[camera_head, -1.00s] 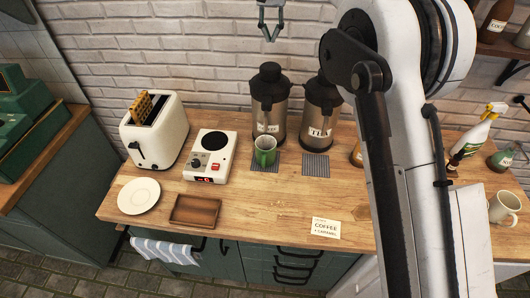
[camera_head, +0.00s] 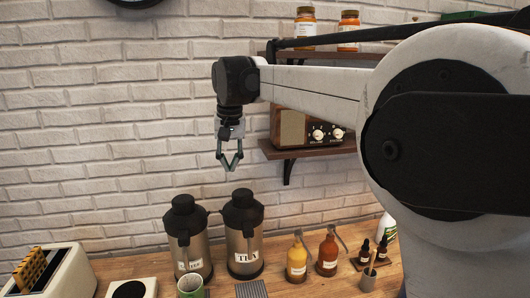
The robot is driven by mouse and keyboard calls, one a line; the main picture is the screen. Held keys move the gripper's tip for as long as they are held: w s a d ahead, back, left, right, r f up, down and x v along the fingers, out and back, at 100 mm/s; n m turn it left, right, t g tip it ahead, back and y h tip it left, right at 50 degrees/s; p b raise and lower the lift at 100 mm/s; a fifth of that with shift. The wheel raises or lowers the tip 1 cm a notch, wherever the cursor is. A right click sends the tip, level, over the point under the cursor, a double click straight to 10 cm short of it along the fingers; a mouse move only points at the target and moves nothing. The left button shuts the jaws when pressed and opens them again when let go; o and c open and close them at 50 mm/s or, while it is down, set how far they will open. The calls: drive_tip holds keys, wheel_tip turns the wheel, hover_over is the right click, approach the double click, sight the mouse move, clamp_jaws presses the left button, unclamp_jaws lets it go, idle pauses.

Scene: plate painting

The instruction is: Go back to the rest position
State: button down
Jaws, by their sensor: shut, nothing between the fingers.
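My gripper (camera_head: 231,166) hangs fingers-down in the air in front of the white brick wall, above the two dark-lidded dispensers. Its fingertips meet and nothing is between them. My arm reaches in from the right at about shelf height. The coffee dispenser (camera_head: 187,240) and the tea dispenser (camera_head: 243,240) stand upright on the counter below, apart from my gripper.
A wooden shelf (camera_head: 300,150) with a radio (camera_head: 290,128) is right of my gripper, behind my arm. Yellow (camera_head: 296,262) and orange (camera_head: 328,257) pump bottles stand right of the dispensers. A toaster (camera_head: 70,275) is at lower left. The air left of my gripper is clear.

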drive_tip(key=s+d+f+t+b, duration=0.1)
drive_tip(key=s+d+f+b, duration=0.15)
drive_tip(key=s+d, duration=0.4)
drive_tip(key=s+d+f+m+t+b, duration=0.1)
drive_tip(key=s+d+f+b, duration=0.15)
drive_tip(key=s+d, duration=0.35)
drive_tip(key=s+d+f+t+b, duration=0.1)
drive_tip(key=s+d+f+b, duration=0.2)
drive_tip(key=d, duration=0.4)
drive_tip(key=s+d+f+t+b, duration=0.1)
drive_tip(key=s+d+f+b, duration=0.1)
drive_tip(key=s+d+f, duration=0.3)
drive_tip(key=s+d+f+m+t+b, duration=0.1)
drive_tip(key=s+d+f, duration=0.4)
drive_tip(key=s+f, duration=0.8)
drive_tip(key=shift+s+d+f+h+b, duration=0.15)
drive_tip(key=shift+s+h+b, duration=0.25)
drive_tip(key=shift+b, duration=0.15)
